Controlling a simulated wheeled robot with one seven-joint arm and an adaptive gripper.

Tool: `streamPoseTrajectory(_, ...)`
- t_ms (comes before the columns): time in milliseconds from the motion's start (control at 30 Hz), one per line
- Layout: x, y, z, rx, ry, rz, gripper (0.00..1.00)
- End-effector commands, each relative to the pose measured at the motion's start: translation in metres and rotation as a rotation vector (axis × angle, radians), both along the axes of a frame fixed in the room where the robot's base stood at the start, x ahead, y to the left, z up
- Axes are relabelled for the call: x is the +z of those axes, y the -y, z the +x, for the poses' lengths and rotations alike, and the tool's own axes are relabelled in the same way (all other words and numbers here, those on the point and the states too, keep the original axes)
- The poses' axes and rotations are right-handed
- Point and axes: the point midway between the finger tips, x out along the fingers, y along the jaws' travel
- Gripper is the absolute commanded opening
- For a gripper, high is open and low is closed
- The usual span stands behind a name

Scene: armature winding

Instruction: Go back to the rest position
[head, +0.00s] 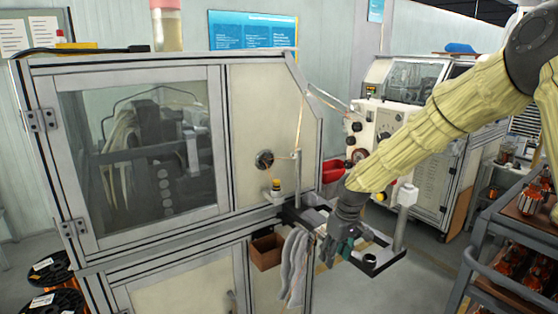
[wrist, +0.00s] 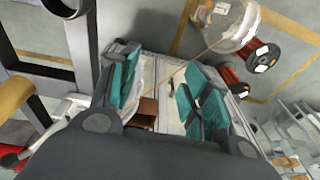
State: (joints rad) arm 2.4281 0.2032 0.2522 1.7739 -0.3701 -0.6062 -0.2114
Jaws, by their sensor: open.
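My gripper (head: 338,248) hangs at the end of my yellow-sleeved arm, just in front of the winding machine's side bracket (head: 385,262). In the wrist view my gripper (wrist: 158,95) shows two teal-padded fingers spread wide apart. Nothing is held between them. A thin copper-coloured wire crosses the view between the fingers. The winding machine (head: 270,150) is a pale cabinet with a glazed door on the left of the head view.
Grey gloves (head: 293,265) hang beside the bracket, near a brown box (head: 266,250). A cart (head: 510,240) with copper-wound parts stands at the right. Wire spools (head: 60,300) stand at lower left. A control box (head: 385,128) sits behind my arm.

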Motion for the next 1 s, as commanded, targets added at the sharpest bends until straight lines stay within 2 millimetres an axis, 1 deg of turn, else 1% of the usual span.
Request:
streamPoseTrajectory(33,-0.012,-0.001,-0.006,-0.006,-0.008,0.004,0.47)
streamPoseTrajectory(67,-0.018,-0.001,-0.008,-0.010,-0.009,0.008,0.47)
streamPoseTrajectory(100,-0.029,-0.002,-0.013,-0.017,-0.013,0.013,0.47)
streamPoseTrajectory(167,-0.044,-0.003,-0.020,-0.028,-0.021,0.019,0.47)
streamPoseTrajectory(267,-0.079,-0.005,-0.036,-0.053,-0.035,0.034,0.47)
streamPoseTrajectory(367,-0.121,-0.008,-0.059,-0.086,-0.053,0.050,0.47)
streamPoseTrajectory(400,-0.140,-0.008,-0.071,-0.103,-0.061,0.056,0.47)
streamPoseTrajectory(467,-0.169,-0.009,-0.091,-0.132,-0.074,0.065,0.47)
streamPoseTrajectory(500,-0.188,-0.009,-0.105,-0.152,-0.082,0.071,0.47)
streamPoseTrajectory(567,-0.214,-0.008,-0.128,-0.184,-0.093,0.077,0.47)
streamPoseTrajectory(600,-0.231,-0.007,-0.143,-0.205,-0.100,0.078,0.47)
streamPoseTrajectory(667,-0.256,-0.006,-0.168,-0.238,-0.110,0.081,0.47)
streamPoseTrajectory(700,-0.271,-0.005,-0.185,-0.262,-0.117,0.081,0.47)
streamPoseTrajectory(767,-0.293,-0.001,-0.212,-0.295,-0.126,0.077,0.47)
streamPoseTrajectory(800,-0.307,0.001,-0.231,-0.319,-0.132,0.075,0.47)
streamPoseTrajectory(867,-0.325,0.005,-0.260,-0.355,-0.139,0.067,0.47)
streamPoseTrajectory(900,-0.337,0.009,-0.280,-0.379,-0.145,0.060,0.47)
streamPoseTrajectory(967,-0.352,0.014,-0.310,-0.413,-0.149,0.048,0.47)
streamPoseTrajectory(1000,-0.360,0.019,-0.330,-0.438,-0.152,0.037,0.47)
